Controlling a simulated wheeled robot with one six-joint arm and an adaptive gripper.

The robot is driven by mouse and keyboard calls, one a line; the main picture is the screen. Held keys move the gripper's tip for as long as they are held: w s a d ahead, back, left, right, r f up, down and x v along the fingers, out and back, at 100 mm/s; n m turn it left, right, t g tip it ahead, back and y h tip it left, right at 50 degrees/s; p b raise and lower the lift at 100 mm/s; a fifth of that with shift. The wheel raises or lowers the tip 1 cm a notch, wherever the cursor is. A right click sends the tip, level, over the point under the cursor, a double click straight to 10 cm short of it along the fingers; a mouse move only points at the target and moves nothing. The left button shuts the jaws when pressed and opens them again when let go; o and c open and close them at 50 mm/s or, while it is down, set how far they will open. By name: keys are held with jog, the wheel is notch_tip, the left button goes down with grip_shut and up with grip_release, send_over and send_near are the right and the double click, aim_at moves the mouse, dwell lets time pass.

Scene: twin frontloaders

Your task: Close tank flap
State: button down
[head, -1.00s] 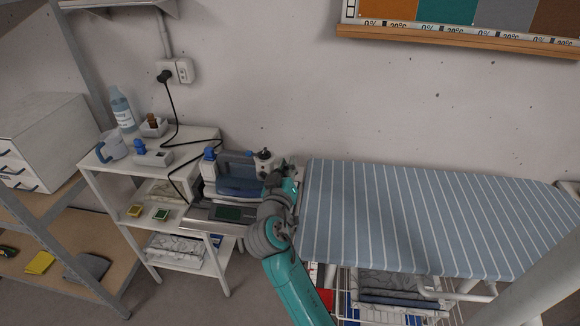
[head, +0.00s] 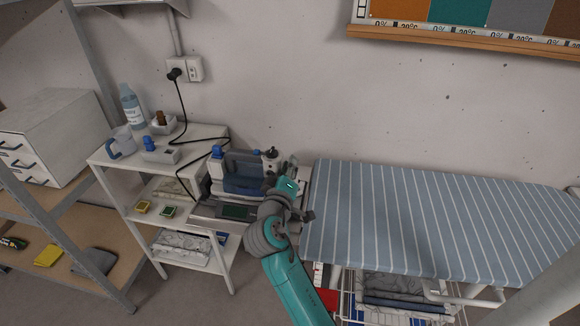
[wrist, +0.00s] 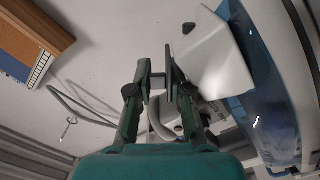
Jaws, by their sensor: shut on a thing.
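The steam station with its blue see-through tank (head: 243,184) stands against the wall, left of the ironing board. The blue tank also shows large at the right of the wrist view (wrist: 268,122), beside a white housing part (wrist: 216,66). My gripper (wrist: 157,76) is at the station's right side. Its fingers are close together on a small dark, thin plate (wrist: 169,66), which looks like the tank flap. I cannot tell for sure how far the flap stands open. In the head view my wrist hides the fingertips and the flap.
The striped ironing board (head: 430,220) is just right of my arm. A white shelf (head: 205,131) at the left carries a jug (head: 122,143), a bottle (head: 131,106) and small items. A black cable (head: 182,115) runs from the wall socket (head: 187,70) to the station.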

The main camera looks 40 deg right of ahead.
jog(key=c, duration=1.1)
grip_release()
jog(key=shift+c, duration=0.2)
